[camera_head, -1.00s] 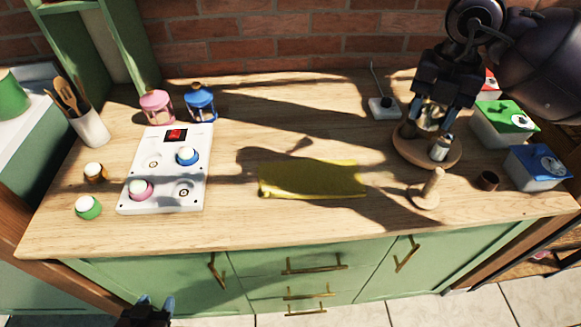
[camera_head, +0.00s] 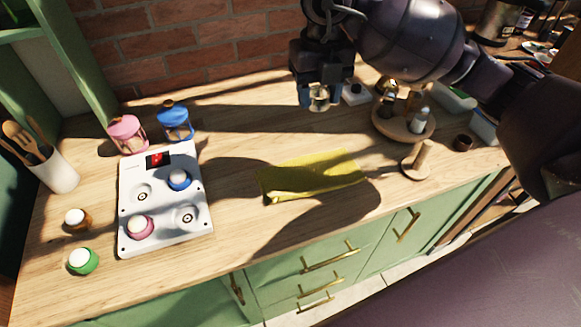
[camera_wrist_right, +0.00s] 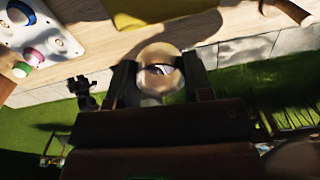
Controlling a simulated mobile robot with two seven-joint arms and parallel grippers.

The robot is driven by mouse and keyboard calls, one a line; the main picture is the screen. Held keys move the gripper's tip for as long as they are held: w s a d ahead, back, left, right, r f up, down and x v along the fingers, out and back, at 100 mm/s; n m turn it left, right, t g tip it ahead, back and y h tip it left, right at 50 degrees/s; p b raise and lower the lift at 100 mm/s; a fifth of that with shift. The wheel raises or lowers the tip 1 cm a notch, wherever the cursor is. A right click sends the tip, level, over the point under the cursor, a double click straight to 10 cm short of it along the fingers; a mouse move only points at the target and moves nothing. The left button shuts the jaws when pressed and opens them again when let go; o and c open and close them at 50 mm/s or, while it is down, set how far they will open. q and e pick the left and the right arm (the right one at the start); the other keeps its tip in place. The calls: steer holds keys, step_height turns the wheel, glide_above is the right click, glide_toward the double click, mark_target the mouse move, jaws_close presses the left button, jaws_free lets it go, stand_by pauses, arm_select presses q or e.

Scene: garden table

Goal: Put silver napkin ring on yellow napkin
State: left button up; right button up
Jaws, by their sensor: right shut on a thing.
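The yellow napkin (camera_head: 312,177) lies rolled or folded on the wooden counter, right of the white panel. My right gripper (camera_head: 318,104) is shut on the shiny silver napkin ring (camera_head: 319,94), up in the air behind and above the napkin. In the right wrist view the ring (camera_wrist_right: 160,50) sits between the two fingers, and the napkin (camera_wrist_right: 150,12) shows at the top, apart from it. My left gripper is out of the head view; a small dark shape in the right wrist view (camera_wrist_right: 82,92) looks like it, with its jaws unclear.
The white panel (camera_head: 160,205) with coloured round pieces stands left of the napkin. Pink (camera_head: 128,133) and blue (camera_head: 174,121) lanterns stand behind it. A round wooden stand (camera_head: 404,123) and a wooden peg holder (camera_head: 418,160) are at the right. Counter around the napkin is clear.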

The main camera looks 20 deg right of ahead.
steer(key=n, duration=0.1)
steer(key=b, duration=0.2)
glide_above(311, 176)
step_height(311, 176, down, 13)
steer(key=shift+w+f, duration=0.1)
steer(key=shift+f, duration=0.75)
step_height(311, 176, down, 5)
steer(key=shift+r+b, duration=0.1)
steer(key=shift+b, duration=0.45)
steer(key=shift+f, duration=0.3)
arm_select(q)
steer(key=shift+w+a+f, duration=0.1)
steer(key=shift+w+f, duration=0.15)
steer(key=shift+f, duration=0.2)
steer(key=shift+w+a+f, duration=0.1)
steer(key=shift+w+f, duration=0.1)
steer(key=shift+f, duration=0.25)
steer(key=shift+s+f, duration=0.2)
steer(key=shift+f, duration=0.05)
arm_select(e)
steer(key=shift+f, duration=0.35)
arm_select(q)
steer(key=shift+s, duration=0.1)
arm_select(e)
steer(key=shift+f, duration=0.25)
